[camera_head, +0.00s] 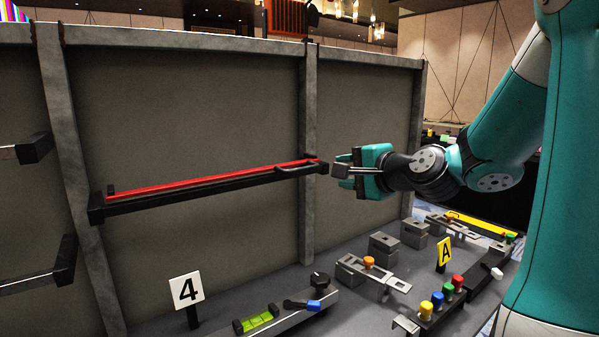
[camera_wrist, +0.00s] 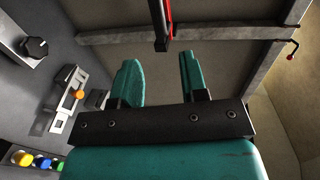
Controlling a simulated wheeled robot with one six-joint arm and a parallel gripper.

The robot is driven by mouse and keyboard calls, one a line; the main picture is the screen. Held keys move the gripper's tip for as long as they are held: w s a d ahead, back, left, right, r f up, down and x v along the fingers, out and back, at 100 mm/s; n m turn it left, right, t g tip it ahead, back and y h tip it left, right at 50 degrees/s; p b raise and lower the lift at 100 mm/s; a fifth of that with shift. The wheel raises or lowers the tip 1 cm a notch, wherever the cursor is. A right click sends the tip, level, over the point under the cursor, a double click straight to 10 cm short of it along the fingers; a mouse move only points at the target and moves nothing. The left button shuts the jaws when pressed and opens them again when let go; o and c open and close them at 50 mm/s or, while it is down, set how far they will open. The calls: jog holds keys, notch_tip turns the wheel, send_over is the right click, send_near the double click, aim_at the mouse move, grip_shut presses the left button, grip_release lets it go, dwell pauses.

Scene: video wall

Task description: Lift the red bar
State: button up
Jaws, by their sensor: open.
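The red bar (camera_head: 215,178) runs nearly level across the grey wall panel, along a black rail (camera_head: 205,190) with end brackets. In the wrist view the bar (camera_wrist: 168,13) comes down from the top edge beside the black rail (camera_wrist: 158,22). My gripper (camera_head: 343,177) is just right of the bar's right end bracket, with its fingers pointing left. In the wrist view my gripper (camera_wrist: 160,62) is open and empty, and the rail's end shows between and just beyond the teal fingertips. I cannot tell the exact gap in depth.
Grey posts (camera_head: 308,150) frame the panel. The space between bar and bench is mostly free.

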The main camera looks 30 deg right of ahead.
aim_at(306, 170)
jog(key=p+x, duration=0.4)
jog(key=x, duration=1.3)
jog(key=shift+w, duration=0.1)
jog(key=shift+f, duration=0.15)
grip_shut()
